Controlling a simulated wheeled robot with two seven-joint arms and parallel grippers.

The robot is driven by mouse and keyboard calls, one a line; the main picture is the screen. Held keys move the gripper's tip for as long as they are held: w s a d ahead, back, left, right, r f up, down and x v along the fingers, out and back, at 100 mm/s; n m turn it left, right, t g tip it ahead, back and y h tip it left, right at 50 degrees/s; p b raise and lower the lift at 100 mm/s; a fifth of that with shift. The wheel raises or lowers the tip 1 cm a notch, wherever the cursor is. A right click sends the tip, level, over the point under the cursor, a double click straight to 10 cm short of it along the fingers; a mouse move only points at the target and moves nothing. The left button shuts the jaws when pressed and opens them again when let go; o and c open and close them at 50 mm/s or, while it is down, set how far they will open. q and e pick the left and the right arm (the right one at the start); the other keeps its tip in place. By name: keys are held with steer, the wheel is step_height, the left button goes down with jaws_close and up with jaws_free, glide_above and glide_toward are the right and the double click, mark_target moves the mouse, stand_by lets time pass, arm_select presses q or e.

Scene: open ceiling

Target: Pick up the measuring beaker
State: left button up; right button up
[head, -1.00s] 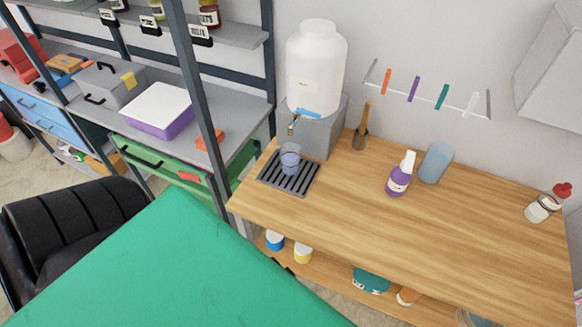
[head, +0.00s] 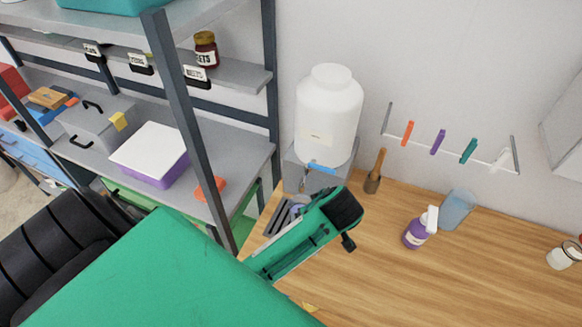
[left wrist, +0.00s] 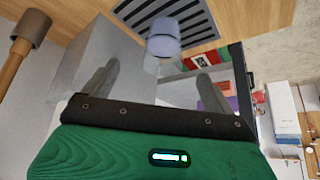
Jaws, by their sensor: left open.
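The measuring beaker (left wrist: 163,40) is small, bluish and translucent. It stands on the dark slatted drip grate (left wrist: 196,24) in the left wrist view. In the head view most of the beaker (head: 296,209) is hidden behind my green left arm. My left gripper (left wrist: 157,66) is open, with a grey finger on each side and nothing held between them. The beaker shows just beyond the fingertips, roughly between them. The right gripper is not in view.
A white water dispenser (head: 328,118) on a grey stand rises right behind the grate. A grey shelf post (head: 187,130) stands at the left.

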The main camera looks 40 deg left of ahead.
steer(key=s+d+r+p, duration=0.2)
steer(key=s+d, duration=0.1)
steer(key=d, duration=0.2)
arm_select(q)
glide_toward(296, 211)
steer(key=shift+w+d+f, duration=0.15)
steer(key=shift+d+f, duration=0.15)
steer(key=shift+d, duration=0.3)
steer(key=shift+a+f+p, duration=0.15)
steer(key=shift+a+p, duration=0.1)
steer(key=shift+p, duration=0.25)
steer(key=shift+w+a+f+p, duration=0.2)
steer(key=shift+a+f+p, duration=0.3)
steer(key=shift+a+p, duration=0.3)
steer(key=shift+p+x, duration=0.35)
steer(key=shift+x, duration=0.8)
steer(key=shift+f, duration=0.35)
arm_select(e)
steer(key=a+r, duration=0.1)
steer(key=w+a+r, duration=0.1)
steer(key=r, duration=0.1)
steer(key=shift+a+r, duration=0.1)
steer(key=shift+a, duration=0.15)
